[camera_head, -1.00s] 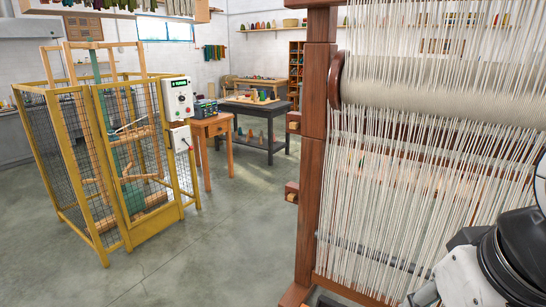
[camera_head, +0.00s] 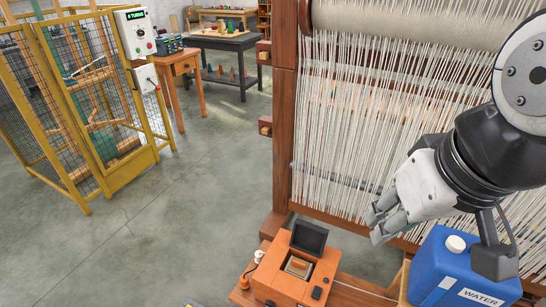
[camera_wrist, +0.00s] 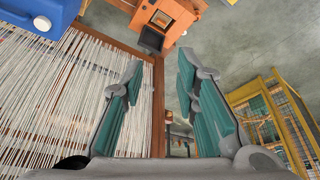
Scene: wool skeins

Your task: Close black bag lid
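No black bag can be made out in these views. An orange box (camera_head: 283,277) with a raised black lid-like panel (camera_head: 309,237) stands low at the front of the loom, with a pale block in its top opening. The box also shows upside down at the top of the wrist view (camera_wrist: 165,17), with its dark panel (camera_wrist: 151,39) tilted out. My gripper (camera_head: 378,222) is above and to the right of the box, in front of the loom threads. In the wrist view its two fingers (camera_wrist: 160,78) are spread apart with nothing between them.
A blue water container (camera_head: 440,268) stands under my arm at lower right. The loom (camera_head: 345,150) with white threads fills the right side. A yellow mesh cage (camera_head: 100,130) stands at left, and a wooden stand (camera_head: 180,68) beside it. The floor between is clear.

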